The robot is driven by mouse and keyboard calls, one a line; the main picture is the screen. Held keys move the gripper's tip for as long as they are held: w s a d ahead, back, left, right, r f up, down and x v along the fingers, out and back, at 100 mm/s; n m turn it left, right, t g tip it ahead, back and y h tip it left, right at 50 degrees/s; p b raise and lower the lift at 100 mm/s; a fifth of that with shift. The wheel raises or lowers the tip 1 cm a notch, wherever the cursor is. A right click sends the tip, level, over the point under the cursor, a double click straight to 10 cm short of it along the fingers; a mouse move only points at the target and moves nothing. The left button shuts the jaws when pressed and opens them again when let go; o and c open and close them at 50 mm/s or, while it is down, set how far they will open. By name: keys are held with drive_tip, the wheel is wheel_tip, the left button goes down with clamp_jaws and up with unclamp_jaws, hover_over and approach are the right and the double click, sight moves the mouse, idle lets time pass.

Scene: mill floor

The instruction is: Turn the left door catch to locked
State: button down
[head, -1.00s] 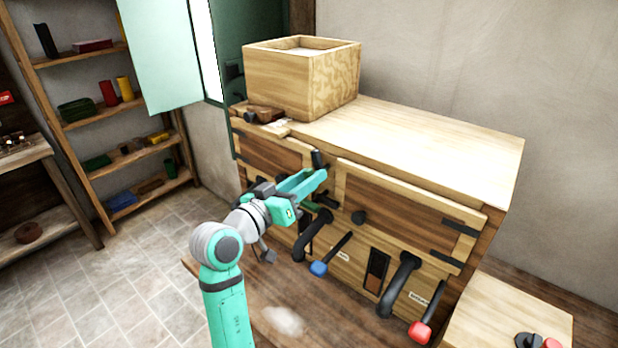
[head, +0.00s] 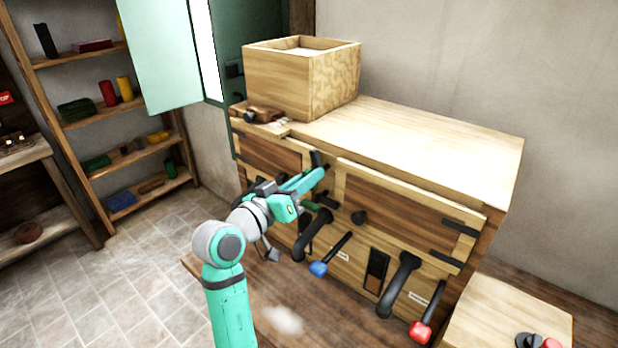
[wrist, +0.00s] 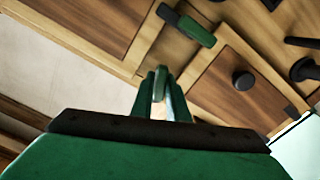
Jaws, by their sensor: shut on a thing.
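My gripper (head: 321,174) is at the top of the post between the two cabinet doors. In the wrist view its fingers (wrist: 163,92) are shut on a slim upright catch handle (wrist: 159,84), which I take for the left door catch. A dark end of this catch (head: 317,158) shows just above the fingers in the head view; the rest is hidden. The left door (head: 270,152) looks closed, with a round knob (wrist: 242,80) in the wrist view. A second catch with a green handle (wrist: 196,29) lies apart from my fingers.
The right door (head: 410,208) has a dark knob (head: 358,217). Below are curved black handles (head: 402,285), a blue-tipped lever (head: 319,268) and a red-tipped lever (head: 420,331). An open wooden box (head: 285,82) stands on the cabinet top (head: 430,135), clear to its right.

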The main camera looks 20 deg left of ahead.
drive_tip(key=n, duration=0.6)
drive_tip(key=shift+f+n, duration=0.1)
drive_tip(key=shift+n, duration=0.2)
drive_tip(key=n, duration=0.6)
drive_tip(key=shift+a+f, duration=0.1)
drive_tip(key=shift+f, duration=0.05)
drive_tip(key=shift+n, duration=0.3)
drive_tip(key=c, duration=1.8)
unclamp_jaws()
drive_tip(key=v, duration=1.1)
